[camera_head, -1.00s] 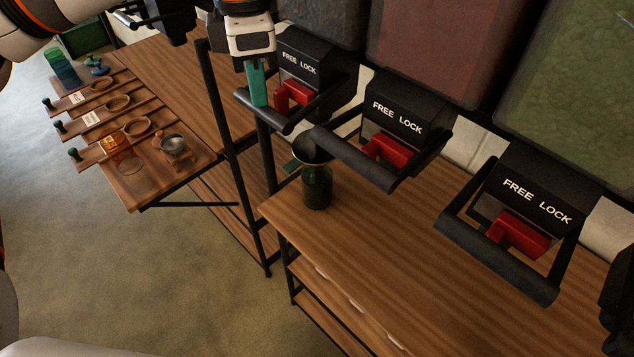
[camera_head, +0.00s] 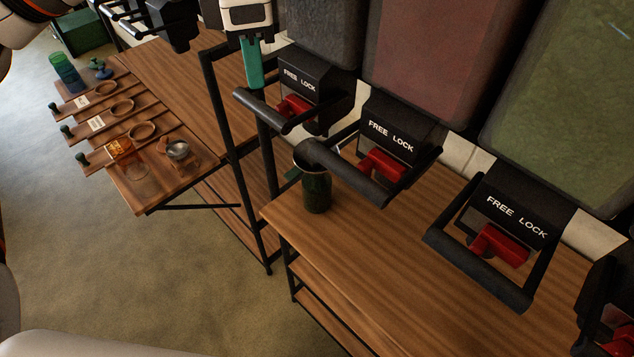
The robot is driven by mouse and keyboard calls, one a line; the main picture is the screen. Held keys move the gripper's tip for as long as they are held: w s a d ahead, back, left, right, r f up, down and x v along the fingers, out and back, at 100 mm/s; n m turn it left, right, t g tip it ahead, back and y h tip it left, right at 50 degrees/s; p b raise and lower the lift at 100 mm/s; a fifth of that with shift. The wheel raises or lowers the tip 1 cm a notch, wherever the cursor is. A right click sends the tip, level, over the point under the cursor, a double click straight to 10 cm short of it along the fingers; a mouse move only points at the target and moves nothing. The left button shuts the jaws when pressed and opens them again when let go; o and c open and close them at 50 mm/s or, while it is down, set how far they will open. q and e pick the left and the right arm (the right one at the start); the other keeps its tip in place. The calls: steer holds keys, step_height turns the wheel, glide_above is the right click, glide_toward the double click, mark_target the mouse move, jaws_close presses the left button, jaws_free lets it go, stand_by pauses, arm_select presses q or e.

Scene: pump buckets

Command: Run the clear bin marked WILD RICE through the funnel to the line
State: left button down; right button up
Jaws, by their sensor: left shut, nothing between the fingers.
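Several bins hang in a row along the top right: a dark grey one (camera_head: 322,32), a reddish one (camera_head: 425,60) and a green one (camera_head: 575,95). No WILD RICE label is readable, so I cannot tell which bin it is. Each has a black FREE LOCK spout block, a red catch (camera_head: 381,165) and a black bar handle (camera_head: 345,172). A dark green bottle (camera_head: 317,192) stands on the counter with a dark funnel (camera_head: 300,162) in its mouth, partly hidden by the middle handle. No fill line shows. My left gripper (camera_head: 255,84), with teal fingers, is shut and empty near the grey bin's handle.
The wooden counter (camera_head: 420,262) is clear right of the bottle. A lower table (camera_head: 185,190) at left holds wooden strips with rings, an orange jar (camera_head: 118,150) and a small metal bowl (camera_head: 178,150). A black frame post (camera_head: 235,160) stands between.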

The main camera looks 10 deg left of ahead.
arm_select(q)
step_height(320, 180, up, 5)
steer(key=p, duration=0.3)
steer(key=shift+f, duration=0.1)
stand_by(0.4)
